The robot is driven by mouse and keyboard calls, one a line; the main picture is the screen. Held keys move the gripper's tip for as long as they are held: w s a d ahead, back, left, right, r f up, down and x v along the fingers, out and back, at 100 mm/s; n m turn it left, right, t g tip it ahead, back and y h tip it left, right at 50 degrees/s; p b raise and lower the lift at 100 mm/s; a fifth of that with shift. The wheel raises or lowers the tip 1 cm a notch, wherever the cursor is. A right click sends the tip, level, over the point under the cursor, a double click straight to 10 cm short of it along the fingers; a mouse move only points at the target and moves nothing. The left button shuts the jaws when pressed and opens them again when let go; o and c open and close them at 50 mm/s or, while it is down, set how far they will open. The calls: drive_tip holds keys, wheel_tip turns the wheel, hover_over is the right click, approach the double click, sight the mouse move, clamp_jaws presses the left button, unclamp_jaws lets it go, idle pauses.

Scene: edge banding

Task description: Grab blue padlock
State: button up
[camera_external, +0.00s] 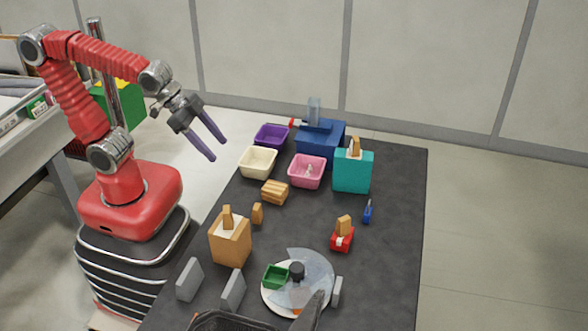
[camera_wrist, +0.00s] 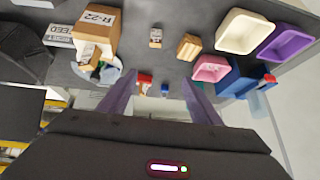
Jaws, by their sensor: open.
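The blue padlock (camera_external: 367,212) is a small upright blue piece near the right edge of the dark table, apart from the things around it. In the wrist view a small blue shape that looks like the padlock (camera_wrist: 165,90) shows far off between the two fingers. My gripper (camera_external: 219,150) is open and empty, raised in the air to the left of the table, well away from the padlock. Its two purple fingers (camera_wrist: 160,76) also show in the wrist view, spread apart. The padlock's fine detail is too small to tell.
A red block with a wooden piece (camera_external: 342,237) stands left of and nearer than the padlock. A teal box (camera_external: 353,172) stands behind it. Purple, cream and pink (camera_external: 307,173) bins are at the back. A round plate with a clear disc (camera_external: 310,275) is in front.

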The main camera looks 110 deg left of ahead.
drive_tip(key=w+a+f+t, duration=0.1)
drive_tip(key=w+a+f, duration=0.1)
drive_tip(key=w, duration=0.6)
drive_tip(key=w+a+f+t, duration=0.1)
drive_tip(key=w+a+f, duration=0.1)
drive_tip(key=w, duration=0.7)
drive_tip(key=w+a+f+t, duration=0.1)
drive_tip(key=w+a+f, duration=0.15)
drive_tip(key=w, duration=0.55)
drive_tip(key=w+a+f+t, duration=0.25)
drive_tip(key=w+f, duration=0.35)
drive_tip(key=w, duration=0.3)
drive_tip(key=t+h, duration=0.1)
approach(368, 213)
drive_tip(key=shift+w+a+f+m, duration=0.4)
drive_tip(key=shift+w+a+f, duration=0.6)
drive_tip(key=shift+f, duration=0.2)
drive_tip(key=shift+d, duration=0.1)
drive_tip(key=shift+w, duration=0.15)
drive_tip(key=shift+x, duration=0.8)
drive_tip(key=shift+x, duration=2.85)
